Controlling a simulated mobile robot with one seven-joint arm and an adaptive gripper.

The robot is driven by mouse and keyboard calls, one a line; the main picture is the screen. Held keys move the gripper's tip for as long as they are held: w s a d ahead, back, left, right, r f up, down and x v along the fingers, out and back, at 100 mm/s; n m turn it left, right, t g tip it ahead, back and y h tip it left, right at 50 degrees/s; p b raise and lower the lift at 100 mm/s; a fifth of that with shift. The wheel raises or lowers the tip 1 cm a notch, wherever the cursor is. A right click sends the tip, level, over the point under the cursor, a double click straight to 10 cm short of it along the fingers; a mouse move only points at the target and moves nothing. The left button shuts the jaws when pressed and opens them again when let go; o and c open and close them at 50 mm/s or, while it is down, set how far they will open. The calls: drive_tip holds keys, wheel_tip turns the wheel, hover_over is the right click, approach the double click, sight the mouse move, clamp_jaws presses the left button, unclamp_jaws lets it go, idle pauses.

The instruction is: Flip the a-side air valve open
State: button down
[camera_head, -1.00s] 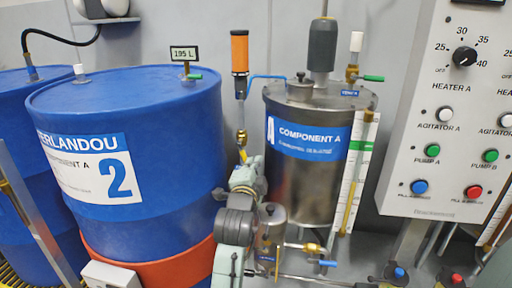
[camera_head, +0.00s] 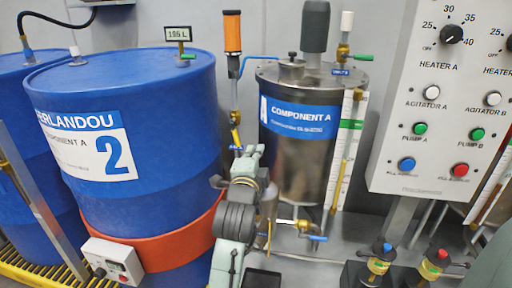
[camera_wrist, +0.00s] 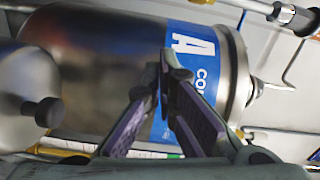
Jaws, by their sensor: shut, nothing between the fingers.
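The COMPONENT A tank (camera_head: 308,165) is a steel cylinder with a blue label. A small valve with a green handle (camera_head: 362,58) stands at its lid's right, under a white cap. A brass valve with a blue handle (camera_head: 318,238) sits low in front of the tank. I cannot tell which is the a-side air valve. My gripper (camera_wrist: 168,68) is shut and empty in the wrist view, its fingertips in front of the tank's blue label (camera_wrist: 197,60). It touches no handle that I can see. In the head view my arm's links hide the fingertips.
A blue drum marked 2 (camera_head: 150,120) with an orange band stands left of the arm. An orange-handled rod (camera_head: 232,45) rises between drum and tank. The control panel (camera_head: 440,110) is at right. In the wrist view a steel vessel with a black knob (camera_wrist: 48,112) is close at left.

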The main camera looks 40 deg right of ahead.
drive_tip(key=v, duration=0.5)
drive_tip(key=shift+s+a+b, duration=0.1)
drive_tip(key=shift+a+b, duration=0.05)
drive_tip(key=shift+b, duration=0.15)
